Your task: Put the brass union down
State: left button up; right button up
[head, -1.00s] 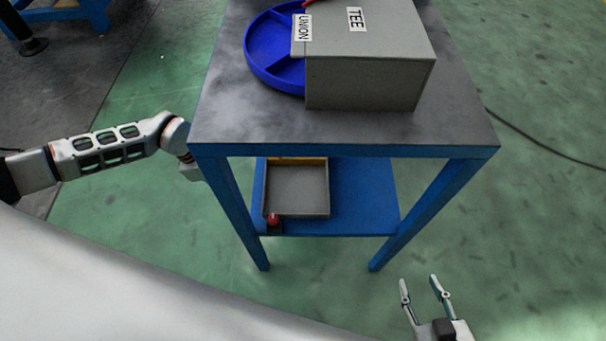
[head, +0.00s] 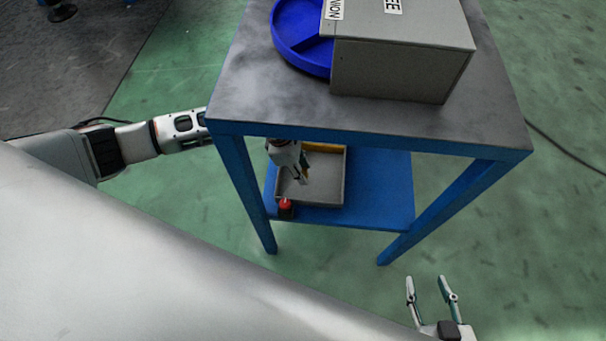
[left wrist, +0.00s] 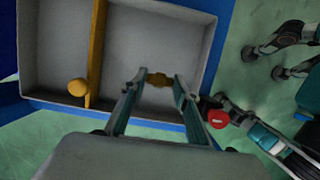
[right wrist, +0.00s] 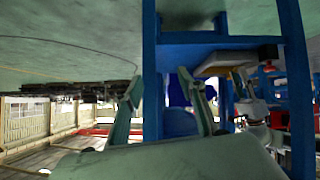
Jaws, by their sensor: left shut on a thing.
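The brass union (left wrist: 158,79) is a small brass piece held between the fingertips of my left gripper (left wrist: 158,82). In the head view my left gripper (head: 303,178) reaches under the table top, over the grey tray (head: 320,200) on the lower shelf. In the left wrist view the union is over the larger compartment of the tray (left wrist: 60,107), right of the yellow divider (left wrist: 95,50). I cannot tell whether it touches the tray floor.
A brass-coloured round-ended piece (left wrist: 78,87) is left of the divider. A red-topped object (head: 285,207) stands at the tray's front. The table top (head: 250,85) above carries a blue round tray (head: 285,45) and a grey box (head: 400,70). Blue legs (head: 245,190) flank the shelf.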

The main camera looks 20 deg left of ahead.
pick_arm(q)
jog(key=f, duration=0.2)
jog(key=f+b, duration=0.1)
jog(key=shift+s+f, duration=0.2)
jog(key=shift+f, duration=0.15)
jog(key=shift+w, duration=0.15)
jog(key=shift+r, duration=0.2)
jog(key=shift+c, duration=0.6)
jog(key=shift+f, duration=0.2)
jog(key=o, duration=1.2)
jog(key=shift+o, duration=0.2)
pick_arm(e)
jog(key=shift+s+a+f, duration=0.1)
jog(key=shift+a, duration=0.1)
